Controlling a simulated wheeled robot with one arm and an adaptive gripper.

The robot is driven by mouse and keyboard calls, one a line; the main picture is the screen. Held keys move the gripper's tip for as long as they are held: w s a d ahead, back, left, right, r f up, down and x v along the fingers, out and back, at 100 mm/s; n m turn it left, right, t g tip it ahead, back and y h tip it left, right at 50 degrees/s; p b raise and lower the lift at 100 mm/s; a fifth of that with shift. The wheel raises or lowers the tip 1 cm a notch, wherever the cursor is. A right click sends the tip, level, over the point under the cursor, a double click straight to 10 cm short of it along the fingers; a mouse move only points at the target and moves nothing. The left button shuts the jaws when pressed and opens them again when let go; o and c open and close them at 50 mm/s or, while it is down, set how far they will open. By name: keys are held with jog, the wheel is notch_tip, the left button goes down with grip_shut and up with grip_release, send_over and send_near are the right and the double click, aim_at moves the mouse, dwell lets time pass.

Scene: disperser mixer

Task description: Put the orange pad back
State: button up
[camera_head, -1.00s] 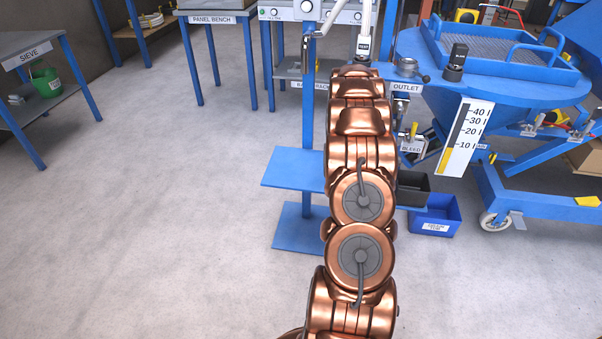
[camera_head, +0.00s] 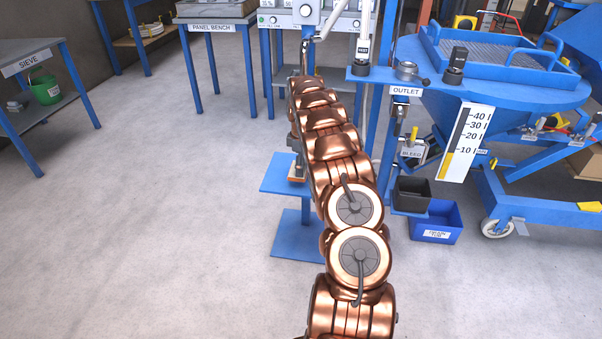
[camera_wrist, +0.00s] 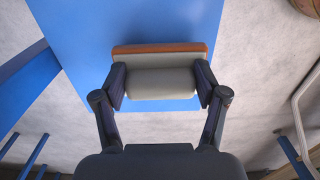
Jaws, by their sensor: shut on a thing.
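The orange pad (camera_wrist: 160,48) shows in the wrist view as an orange strip along a pale grey block (camera_wrist: 160,83). My gripper (camera_wrist: 160,87) is shut on the grey block, with one finger at each end. In the head view a small orange edge of the pad (camera_head: 296,180) shows below my gripper (camera_head: 297,165), beside my arm. A blue plate (camera_head: 275,176) on the stand lies beneath it in that view. The plate (camera_wrist: 150,20) fills the upper middle of the wrist view, behind the pad. I cannot tell whether the pad touches the plate.
A lower blue plate (camera_head: 298,240) sits near the floor. A black bin (camera_head: 412,193) and a blue bin (camera_head: 440,222) stand to the right. The wheeled blue outlet machine (camera_head: 500,80) is beyond them. Open floor (camera_head: 160,220) lies to the left.

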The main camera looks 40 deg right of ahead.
jog(key=shift+f+b, duration=0.35)
jog(key=shift+f, duration=1.15)
jog(key=shift+f, duration=0.1)
jog(key=o, duration=1.3)
